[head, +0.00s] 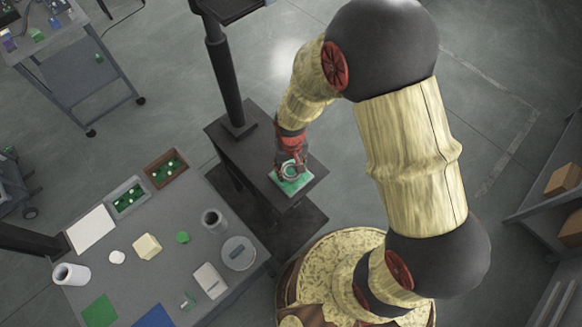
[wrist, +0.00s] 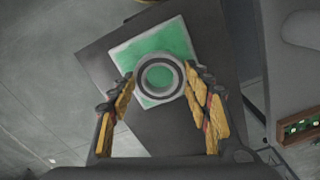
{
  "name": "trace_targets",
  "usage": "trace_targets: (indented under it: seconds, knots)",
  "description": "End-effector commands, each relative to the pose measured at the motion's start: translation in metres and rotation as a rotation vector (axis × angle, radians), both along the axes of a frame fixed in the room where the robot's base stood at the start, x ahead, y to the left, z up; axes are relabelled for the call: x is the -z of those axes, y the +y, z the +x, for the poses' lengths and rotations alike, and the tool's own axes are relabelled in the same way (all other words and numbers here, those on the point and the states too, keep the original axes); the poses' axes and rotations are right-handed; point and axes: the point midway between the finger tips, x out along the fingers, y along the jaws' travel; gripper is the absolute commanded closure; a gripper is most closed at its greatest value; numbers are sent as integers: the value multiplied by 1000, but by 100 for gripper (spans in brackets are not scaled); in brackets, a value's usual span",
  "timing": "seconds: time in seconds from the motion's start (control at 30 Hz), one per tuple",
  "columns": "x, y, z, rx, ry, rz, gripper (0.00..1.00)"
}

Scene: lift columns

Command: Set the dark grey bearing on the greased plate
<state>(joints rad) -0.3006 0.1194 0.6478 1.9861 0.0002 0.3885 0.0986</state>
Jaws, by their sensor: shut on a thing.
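The dark grey bearing (wrist: 176,91) is a thick ring, seen from above in the wrist view. My gripper (wrist: 160,82) is shut on it, with one yellow-padded finger on each side. In the wrist view the bearing overlaps the near part of the greased plate (wrist: 122,57), a pale square with a green top. Whether the bearing touches the plate or hangs above it, I cannot tell. In the head view my gripper (head: 290,170) is over the plate (head: 302,180), which lies on a small dark stand (head: 245,155). My wrist partly hides the plate there.
A grey table (head: 150,265) stands at the left with two bins of green parts (head: 128,197), a mug (head: 213,220), a disc (head: 238,253) and several blocks. A dark column (head: 222,75) rises at the stand's back. Shelves with boxes (head: 562,180) are at the right.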

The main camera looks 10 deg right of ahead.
Motion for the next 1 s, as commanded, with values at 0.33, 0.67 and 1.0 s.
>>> trace_targets:
  seconds: [0.33, 0.67, 1.0]
  knots:
    - [8, 0, 0, 0, -1, 0, 87]
    - [8, 0, 0, 0, -1, 0, 87]
    - [13, 0, 0, 0, -1, 0, 87]
